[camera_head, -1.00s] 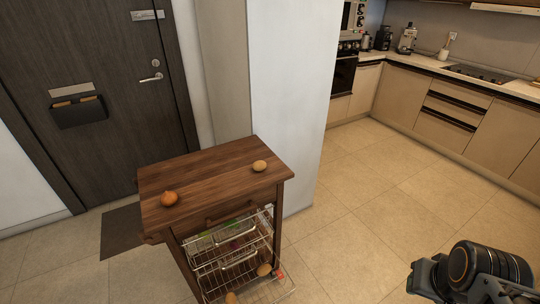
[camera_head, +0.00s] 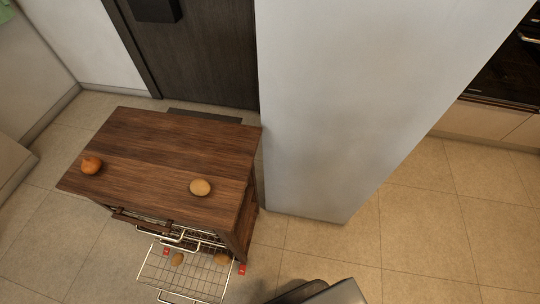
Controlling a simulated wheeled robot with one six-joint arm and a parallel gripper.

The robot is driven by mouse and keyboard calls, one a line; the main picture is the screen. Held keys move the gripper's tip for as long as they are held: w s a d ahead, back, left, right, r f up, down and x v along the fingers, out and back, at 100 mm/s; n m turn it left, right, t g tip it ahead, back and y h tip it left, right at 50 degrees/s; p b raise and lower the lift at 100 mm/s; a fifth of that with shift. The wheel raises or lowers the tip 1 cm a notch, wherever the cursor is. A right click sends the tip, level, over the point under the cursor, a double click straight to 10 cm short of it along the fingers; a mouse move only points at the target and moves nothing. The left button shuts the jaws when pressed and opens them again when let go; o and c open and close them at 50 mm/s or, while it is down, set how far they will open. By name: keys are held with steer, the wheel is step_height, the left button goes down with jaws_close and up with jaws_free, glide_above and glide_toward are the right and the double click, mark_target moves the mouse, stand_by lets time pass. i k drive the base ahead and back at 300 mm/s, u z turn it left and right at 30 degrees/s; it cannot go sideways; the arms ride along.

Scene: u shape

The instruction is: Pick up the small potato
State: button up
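A light brown potato (camera_head: 201,187) lies on the wooden top of a small cart (camera_head: 170,140), near its right front part. Two more brown potatoes, one on the left (camera_head: 178,259) and one on the right (camera_head: 221,259), lie low in the wire basket (camera_head: 200,281) at the cart's front. My gripper is not in view; only a dark and grey part of my arm shows at the bottom edge, apart from the cart.
An orange-brown onion (camera_head: 92,165) lies on the cart top at the left. A white wall column (camera_head: 340,110) stands right beside the cart. A dark door (camera_head: 205,60) is behind it. The tiled floor (camera_head: 420,240) at the right is clear.

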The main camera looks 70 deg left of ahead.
mark_target(199, 187)
steer(key=i, duration=0.55)
steer(key=u, duration=4.55)
steer(key=i, duration=0.5)
steer(key=z, duration=0.05)
